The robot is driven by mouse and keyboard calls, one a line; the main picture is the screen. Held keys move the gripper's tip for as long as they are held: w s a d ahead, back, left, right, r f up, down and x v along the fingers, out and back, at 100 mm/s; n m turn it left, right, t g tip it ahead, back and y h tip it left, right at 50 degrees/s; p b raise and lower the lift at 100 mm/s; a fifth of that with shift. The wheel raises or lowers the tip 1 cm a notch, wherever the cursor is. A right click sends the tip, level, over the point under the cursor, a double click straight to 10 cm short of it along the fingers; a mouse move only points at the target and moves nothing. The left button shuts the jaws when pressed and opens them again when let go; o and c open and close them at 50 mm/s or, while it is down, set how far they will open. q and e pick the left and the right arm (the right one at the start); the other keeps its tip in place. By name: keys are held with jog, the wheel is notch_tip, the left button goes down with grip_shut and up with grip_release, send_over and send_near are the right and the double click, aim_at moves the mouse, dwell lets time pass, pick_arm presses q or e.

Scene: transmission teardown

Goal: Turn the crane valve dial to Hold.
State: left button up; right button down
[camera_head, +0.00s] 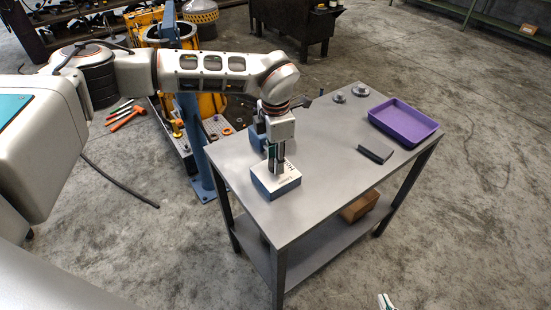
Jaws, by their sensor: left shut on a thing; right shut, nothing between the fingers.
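The crane valve box (287,184), blue with a pale top, sits near the left front edge of the grey table. Small dark marks show on its top, but I cannot read them. My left gripper (276,167) points straight down onto the top of the box, shut on what appears to be the valve dial. The fingers hide the dial, so its setting cannot be told. My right gripper (385,301) shows only as a small white and green tip at the bottom edge, shut and empty, away from the table.
The table (325,190) also bears a purple tray (425,131), a dark flat block (376,153) and two round metal parts (339,97). A brown box (360,206) lies on the lower shelf. A blue post (190,110) stands left of the table. The table's middle is clear.

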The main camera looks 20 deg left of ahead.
pick_arm(q)
jog(key=n, duration=0.4)
jog(key=shift+n, duration=2.2)
jog(key=o, duration=1.1)
jog(key=shift+r, duration=0.1)
notch_tip(320, 180, up, 12)
